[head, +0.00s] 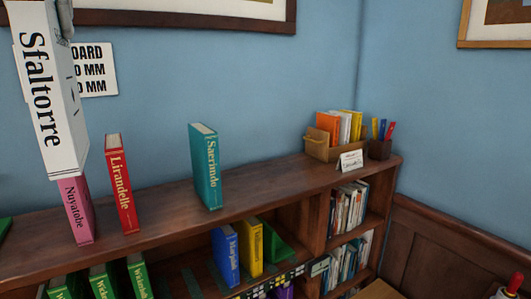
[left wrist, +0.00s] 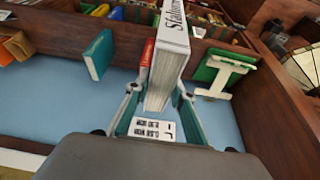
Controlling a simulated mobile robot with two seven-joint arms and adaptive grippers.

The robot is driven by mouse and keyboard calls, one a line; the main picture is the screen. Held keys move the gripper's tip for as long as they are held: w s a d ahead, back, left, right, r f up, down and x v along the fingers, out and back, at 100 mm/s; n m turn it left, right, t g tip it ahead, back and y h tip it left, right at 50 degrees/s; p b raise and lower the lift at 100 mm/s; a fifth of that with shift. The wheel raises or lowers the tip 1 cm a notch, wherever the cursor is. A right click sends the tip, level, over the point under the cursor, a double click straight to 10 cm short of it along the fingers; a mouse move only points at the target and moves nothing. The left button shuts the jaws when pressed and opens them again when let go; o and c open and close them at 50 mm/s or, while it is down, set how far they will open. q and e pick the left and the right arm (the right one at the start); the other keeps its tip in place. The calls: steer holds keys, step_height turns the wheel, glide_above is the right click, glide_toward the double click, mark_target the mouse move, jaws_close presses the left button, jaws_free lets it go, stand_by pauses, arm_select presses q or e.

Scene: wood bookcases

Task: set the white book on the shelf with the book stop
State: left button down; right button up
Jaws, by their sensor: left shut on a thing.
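The white book "Sfaltorre" (head: 50,90) is upright in the air at the upper left of the head view. It hides part of a wall sign and overlaps the pink book in the picture. My right gripper is out of view.
On the bookcase top (head: 265,190) stand a pink book (head: 76,210), a red book (head: 121,185) and a teal book (head: 206,165), with gaps between. A blue book (head: 225,257) and the yellow book (head: 250,248) stand below. An organizer box (head: 322,148) is at the right end.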

arm_select(q)
steer(key=w+d+f+m+h, duration=0.1)
steer(key=w+f+m, duration=0.1)
steer(key=f, duration=2.1)
steer(key=w+d+f+m+h, duration=0.1)
steer(key=f+m, duration=0.3)
steer(key=f, duration=1.8)
steer(key=shift+w+f+t, duration=0.3)
steer(key=shift+w+f, duration=0.1)
steer(key=shift+w, duration=0.25)
steer(key=shift+d, duration=0.1)
